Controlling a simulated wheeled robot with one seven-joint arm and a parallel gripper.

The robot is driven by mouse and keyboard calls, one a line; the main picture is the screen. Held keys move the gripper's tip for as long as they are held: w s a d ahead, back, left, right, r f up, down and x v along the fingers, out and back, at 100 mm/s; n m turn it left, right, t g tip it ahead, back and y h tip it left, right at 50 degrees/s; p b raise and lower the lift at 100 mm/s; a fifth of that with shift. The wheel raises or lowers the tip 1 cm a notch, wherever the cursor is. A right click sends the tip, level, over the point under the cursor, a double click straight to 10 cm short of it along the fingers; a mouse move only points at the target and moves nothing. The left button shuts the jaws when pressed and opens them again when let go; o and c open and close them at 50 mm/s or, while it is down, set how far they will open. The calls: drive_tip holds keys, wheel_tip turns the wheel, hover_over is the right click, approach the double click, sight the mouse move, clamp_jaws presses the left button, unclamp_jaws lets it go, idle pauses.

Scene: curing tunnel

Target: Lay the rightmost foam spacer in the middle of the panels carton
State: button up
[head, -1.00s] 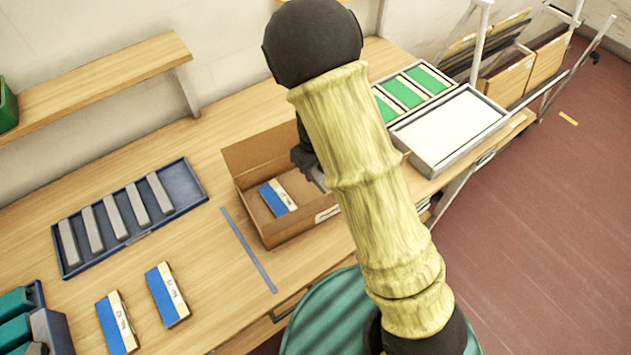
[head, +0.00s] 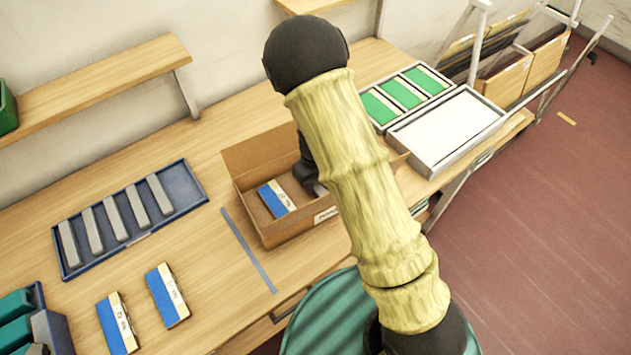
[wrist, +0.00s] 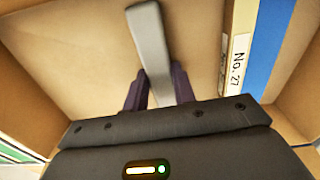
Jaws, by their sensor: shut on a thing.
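My gripper (wrist: 160,88) is shut on a grey foam spacer (wrist: 149,38), a long narrow bar that sticks out past the fingers in the wrist view. The gripper is inside the open brown panels carton (head: 290,232), with the bare carton floor behind the spacer. Whether the spacer touches the floor I cannot tell. In the head view my arm hides the spacer and the carton's right part. A blue-and-cream panel (head: 276,199) lies in the carton's left part. It also shows in the wrist view (wrist: 262,45), labelled "No. 27", apart from the spacer.
A blue tray (head: 192,196) with several grey foam spacers lies left of the carton. Two blue-and-cream panels (head: 167,294) lie in front of it. A blue strip (head: 249,252) runs between tray and carton. Green-panel and white-topped trays (head: 447,128) stand to the right.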

sight(316, 184)
drive_tip(key=shift+f, duration=0.1)
drive_tip(key=o, duration=1)
drive_tip(key=shift+o, duration=0.2)
wheel_tip(316, 184, up, 12)
drive_tip(key=shift+b, duration=0.4)
drive_tip(key=shift+w, duration=0.1)
